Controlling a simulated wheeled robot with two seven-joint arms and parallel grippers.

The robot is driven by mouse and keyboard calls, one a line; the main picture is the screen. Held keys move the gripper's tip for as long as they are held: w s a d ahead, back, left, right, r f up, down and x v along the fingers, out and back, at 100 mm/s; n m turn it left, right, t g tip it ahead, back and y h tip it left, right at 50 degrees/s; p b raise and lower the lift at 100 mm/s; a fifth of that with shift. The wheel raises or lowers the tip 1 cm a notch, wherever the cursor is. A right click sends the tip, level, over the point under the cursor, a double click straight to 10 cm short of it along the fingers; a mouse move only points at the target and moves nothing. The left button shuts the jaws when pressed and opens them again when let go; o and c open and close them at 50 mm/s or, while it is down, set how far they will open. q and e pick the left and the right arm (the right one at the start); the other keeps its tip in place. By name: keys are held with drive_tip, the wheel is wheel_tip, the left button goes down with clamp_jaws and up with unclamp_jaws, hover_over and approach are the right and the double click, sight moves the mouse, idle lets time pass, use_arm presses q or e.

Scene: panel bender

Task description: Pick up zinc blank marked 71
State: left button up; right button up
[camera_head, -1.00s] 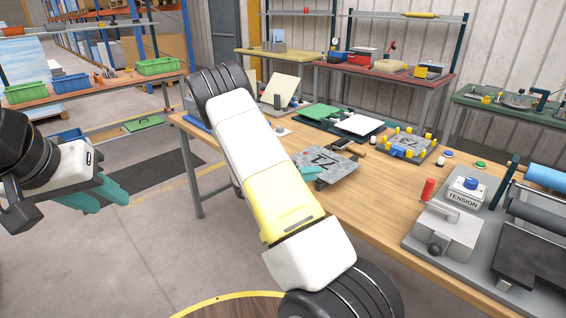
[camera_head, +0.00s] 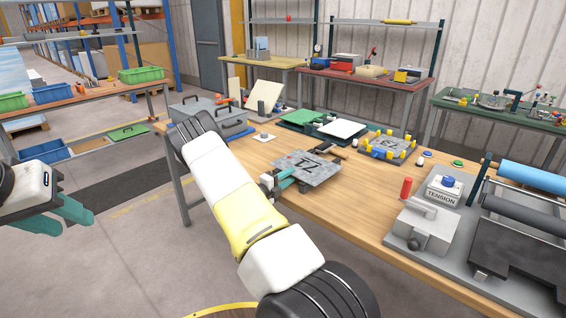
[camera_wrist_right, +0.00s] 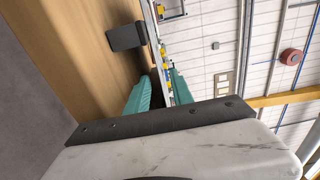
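The zinc blank marked 71 (camera_head: 308,166) is a grey mottled plate lying flat, slightly raised, near the front edge of the wooden workbench. My right gripper (camera_head: 287,180) is at its left front edge in the head view. In the right wrist view, its teal fingers (camera_wrist_right: 160,82) stand apart, one on each side of the plate's thin, edge-on line (camera_wrist_right: 155,45). A gap shows between them, and contact cannot be made out. The head view hides part of this gripper. My left gripper (camera_head: 68,216) is open and empty over the floor at far left.
Beyond the blank are a marked plate with yellow blocks (camera_head: 388,147), a green tray with a white sheet (camera_head: 342,128) and a grey toolbox (camera_head: 208,115). The TENSION box (camera_head: 441,190) and roller machine (camera_head: 530,215) stand right. A dark block (camera_wrist_right: 126,36) shows in the wrist view.

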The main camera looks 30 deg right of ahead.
drive_tip(key=shift+w+d, duration=0.2)
drive_tip(key=shift+d, duration=0.25)
clamp_jaws()
drive_tip(key=shift+r, duration=0.15)
